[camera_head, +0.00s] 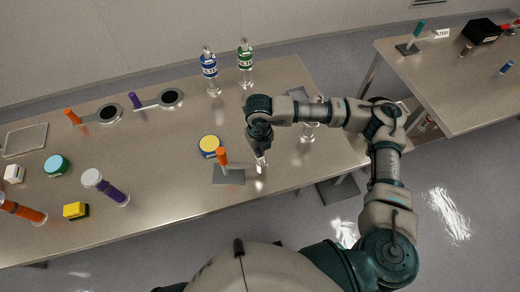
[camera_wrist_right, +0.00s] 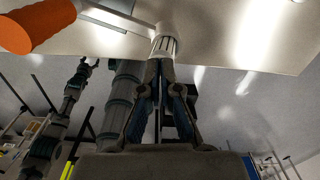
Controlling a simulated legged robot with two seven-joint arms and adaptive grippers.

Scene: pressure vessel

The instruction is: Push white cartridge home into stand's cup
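The white cartridge (camera_head: 262,161) is a small pale piece at the tips of my right gripper (camera_head: 260,154). In the right wrist view its pale end (camera_wrist_right: 166,29) shows beyond the fingertips (camera_wrist_right: 161,58). The two fingers come close together there and appear shut on it. The stand (camera_head: 229,175) is a flat grey plate with an upright orange post (camera_head: 222,156), just left of the gripper. The orange post is large at the upper left of the wrist view (camera_wrist_right: 35,25). The stand's cup is not clear, so I cannot tell how deep the cartridge sits. My left gripper is not visible.
A yellow-topped round container (camera_head: 209,144) stands just behind the stand. Blue (camera_head: 209,68) and green (camera_head: 245,62) labelled bottles stand at the back. A purple tube (camera_head: 107,188) and yellow block (camera_head: 76,211) lie left. The table's front edge is close.

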